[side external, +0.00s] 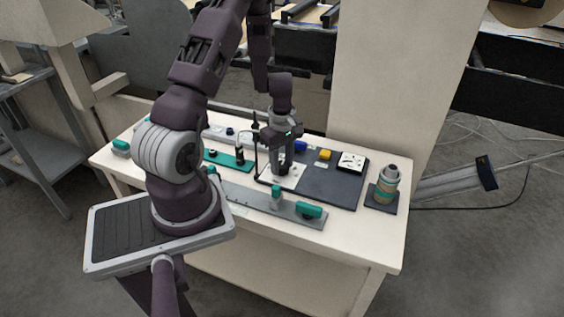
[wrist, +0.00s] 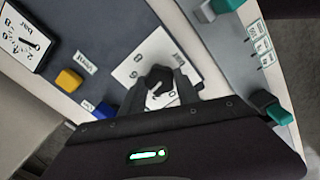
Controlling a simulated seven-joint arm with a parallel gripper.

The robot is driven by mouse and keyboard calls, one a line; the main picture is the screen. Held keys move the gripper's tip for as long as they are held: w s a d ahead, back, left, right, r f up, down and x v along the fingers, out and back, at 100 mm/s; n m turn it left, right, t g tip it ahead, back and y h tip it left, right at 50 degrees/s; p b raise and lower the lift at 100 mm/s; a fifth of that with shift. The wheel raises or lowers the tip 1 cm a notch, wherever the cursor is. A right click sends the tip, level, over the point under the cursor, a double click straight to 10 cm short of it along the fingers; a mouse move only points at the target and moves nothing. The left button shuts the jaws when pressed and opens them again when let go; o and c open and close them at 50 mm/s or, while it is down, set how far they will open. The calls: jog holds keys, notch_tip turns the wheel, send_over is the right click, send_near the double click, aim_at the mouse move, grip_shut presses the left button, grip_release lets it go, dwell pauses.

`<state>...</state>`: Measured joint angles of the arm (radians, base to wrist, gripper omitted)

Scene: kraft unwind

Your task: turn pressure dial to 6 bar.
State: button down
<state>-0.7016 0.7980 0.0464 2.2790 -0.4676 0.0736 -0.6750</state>
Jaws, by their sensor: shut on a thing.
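The pressure dial is a dark knob (wrist: 158,77) on a white plate (wrist: 131,68) with printed numbers, seen in the wrist view. In the side view the white plate (side external: 293,183) lies on the dark panel, and my gripper mostly hides the knob. My gripper (wrist: 165,92) points down over the plate and is shut on the knob; it also shows in the side view (side external: 282,170). A square white gauge marked bar (wrist: 24,37) sits at the panel's far end, also in the side view (side external: 351,161). Its needle reading is too small to tell.
A yellow button (side external: 325,154) and a blue button (side external: 301,146) are on the dark panel (side external: 327,188). A grey rail (side external: 245,196) with teal handles (side external: 309,211) runs along the near side. A banded cylinder (side external: 386,184) stands at the table's right end.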

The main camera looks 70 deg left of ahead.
aim_at(282, 165)
jog(key=m, duration=0.4)
jog(key=shift+m, duration=2.5)
jog(key=c, duration=0.9)
grip_release()
notch_tip(282, 165, up, 7)
jog(key=shift+r, duration=0.1)
